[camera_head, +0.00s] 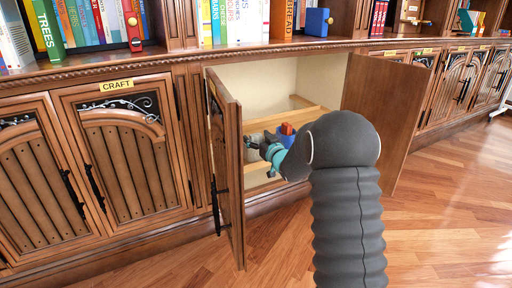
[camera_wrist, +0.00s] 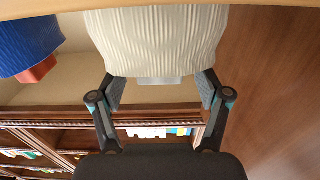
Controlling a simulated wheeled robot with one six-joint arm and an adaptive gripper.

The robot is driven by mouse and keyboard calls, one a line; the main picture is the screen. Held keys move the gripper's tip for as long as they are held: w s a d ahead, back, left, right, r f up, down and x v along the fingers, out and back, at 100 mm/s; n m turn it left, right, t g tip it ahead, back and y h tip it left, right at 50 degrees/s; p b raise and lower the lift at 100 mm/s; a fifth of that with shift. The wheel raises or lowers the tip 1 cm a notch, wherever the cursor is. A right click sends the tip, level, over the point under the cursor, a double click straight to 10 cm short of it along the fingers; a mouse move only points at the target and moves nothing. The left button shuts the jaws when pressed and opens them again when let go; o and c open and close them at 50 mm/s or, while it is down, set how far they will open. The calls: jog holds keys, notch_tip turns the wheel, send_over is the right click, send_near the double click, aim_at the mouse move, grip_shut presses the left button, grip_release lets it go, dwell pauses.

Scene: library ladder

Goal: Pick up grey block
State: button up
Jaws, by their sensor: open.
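The grey block (camera_wrist: 153,80) shows in the wrist view as a small pale grey piece at the rim of a cream ribbed pot (camera_wrist: 155,40); most of it seems hidden by the pot. My gripper (camera_wrist: 160,92) is open, with one finger on each side of the block and apart from it. The fingertips are close to the pot's rim; I cannot tell whether they touch it. In the head view my gripper (camera_head: 262,146) reaches into the open cabinet (camera_head: 270,92), and the pot (camera_head: 254,156) is partly hidden behind it. The block cannot be made out there.
A blue pot (camera_head: 285,136) with a red-orange piece (camera_head: 287,128) stands beside the cream pot; the blue pot (camera_wrist: 28,45) is at the wrist view's left. Open cabinet doors flank my arm, left (camera_head: 229,165) and right (camera_head: 385,110). The wooden floor at right is clear.

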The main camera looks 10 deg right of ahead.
jog(key=shift+x, duration=0.8)
jog(key=c, duration=1.3)
jog(key=shift+o, duration=0.2)
